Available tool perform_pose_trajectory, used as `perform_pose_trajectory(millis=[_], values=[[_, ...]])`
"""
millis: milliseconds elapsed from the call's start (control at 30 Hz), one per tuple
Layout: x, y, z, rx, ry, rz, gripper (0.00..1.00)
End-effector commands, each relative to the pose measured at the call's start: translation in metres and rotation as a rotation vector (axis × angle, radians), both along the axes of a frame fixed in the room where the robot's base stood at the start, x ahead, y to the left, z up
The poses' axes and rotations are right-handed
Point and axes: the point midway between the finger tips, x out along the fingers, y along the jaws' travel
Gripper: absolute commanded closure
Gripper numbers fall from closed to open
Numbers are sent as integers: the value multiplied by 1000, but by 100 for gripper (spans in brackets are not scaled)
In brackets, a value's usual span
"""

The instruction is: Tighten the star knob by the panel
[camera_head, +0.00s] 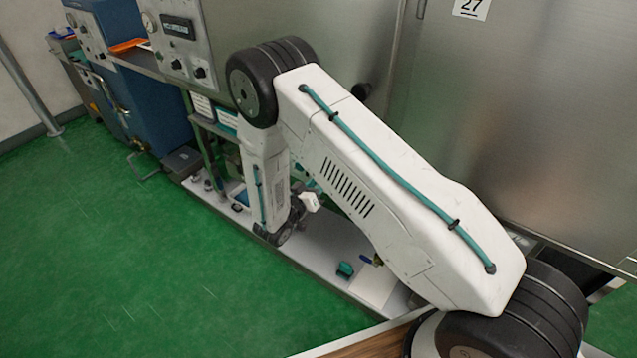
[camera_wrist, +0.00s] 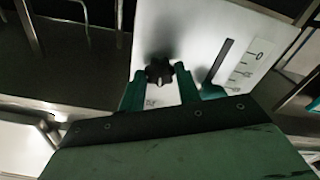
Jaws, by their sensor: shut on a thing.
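The black star knob (camera_wrist: 159,71) shows in the wrist view in front of a white panel (camera_wrist: 192,28). My gripper (camera_wrist: 160,82) has two teal fingers, one on each side of the knob, and it is shut on the knob. The panel carries a dark vertical slot and a scale with a 0 near its top, right of the knob. In the head view my white arm hides the knob, the panel and the gripper's fingertips.
A steel cabinet (camera_head: 540,120) stands behind my arm, with a gauge and switches at its left. A blue machine (camera_head: 140,110) stands farther left. A pale base plate (camera_head: 325,262) runs below my arm, with a small teal part (camera_head: 345,269) on it. The green floor (camera_head: 130,240) is clear.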

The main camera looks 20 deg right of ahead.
Motion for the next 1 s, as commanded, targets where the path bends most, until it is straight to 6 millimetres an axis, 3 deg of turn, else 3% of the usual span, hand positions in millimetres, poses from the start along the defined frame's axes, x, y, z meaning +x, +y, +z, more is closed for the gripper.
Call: perform_pose_trajectory(millis=[400, 1000], values=[[-1, 1, -2, 123, -162, 2, 90], [-1, 1, -2, 145, -192, 2, 90]])
